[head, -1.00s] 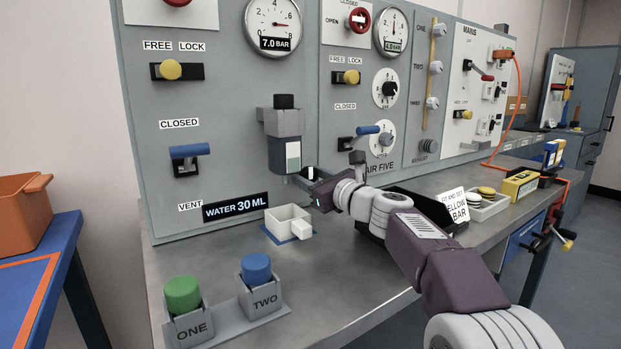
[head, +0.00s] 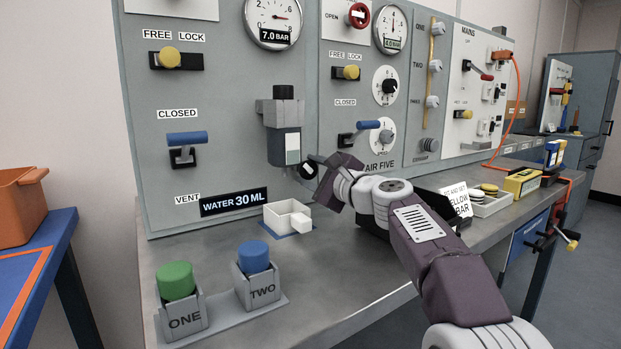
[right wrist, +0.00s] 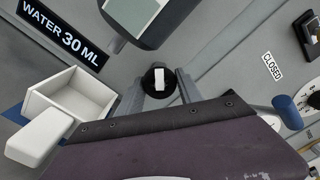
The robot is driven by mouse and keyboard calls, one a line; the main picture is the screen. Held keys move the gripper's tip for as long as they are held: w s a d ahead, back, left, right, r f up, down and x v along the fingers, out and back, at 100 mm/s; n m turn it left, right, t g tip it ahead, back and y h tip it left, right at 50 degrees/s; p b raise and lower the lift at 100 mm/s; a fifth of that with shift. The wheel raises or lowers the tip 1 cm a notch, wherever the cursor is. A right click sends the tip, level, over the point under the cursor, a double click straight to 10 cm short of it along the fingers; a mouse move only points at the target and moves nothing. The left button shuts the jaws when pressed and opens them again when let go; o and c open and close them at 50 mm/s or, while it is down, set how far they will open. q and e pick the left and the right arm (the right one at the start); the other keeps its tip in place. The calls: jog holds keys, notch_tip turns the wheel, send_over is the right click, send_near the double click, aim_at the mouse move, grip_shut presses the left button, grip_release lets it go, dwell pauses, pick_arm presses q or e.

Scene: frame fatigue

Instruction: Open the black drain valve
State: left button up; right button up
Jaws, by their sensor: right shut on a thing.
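The black drain valve (right wrist: 150,83) is a small round black knob with a white bar on its face, seen in the right wrist view below the filter bowl (right wrist: 148,12). In the head view the grey filter unit (head: 284,120) hangs on the panel, with a pale window at its lower end. My right gripper (right wrist: 158,93) is shut on the knob, one finger on each side. In the head view the right gripper (head: 308,171) is just below and right of the bowl, and my wrist partly hides the knob. My left gripper is not in view.
A white open cup (head: 287,214) stands on the bench below the filter, near the "WATER 30 ML" display (head: 234,202). A blue lever (head: 187,138) is to the left. Green (head: 175,281) and blue (head: 254,257) buttons stand at the front. A black tray lies behind my arm.

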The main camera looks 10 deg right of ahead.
jog(key=n+b, duration=0.1)
jog(key=n, duration=0.3)
jog(key=shift+f+n+b, duration=0.1)
jog(key=shift+n+b, duration=0.2)
jog(key=shift+b, duration=0.05)
jog(key=shift+n+b, duration=0.75)
jog(key=shift+n, duration=1.45)
jog(key=o, duration=1.4)
jog(key=shift+s, duration=0.1)
jog(key=b+v, duration=0.1)
jog(key=v, duration=0.8)
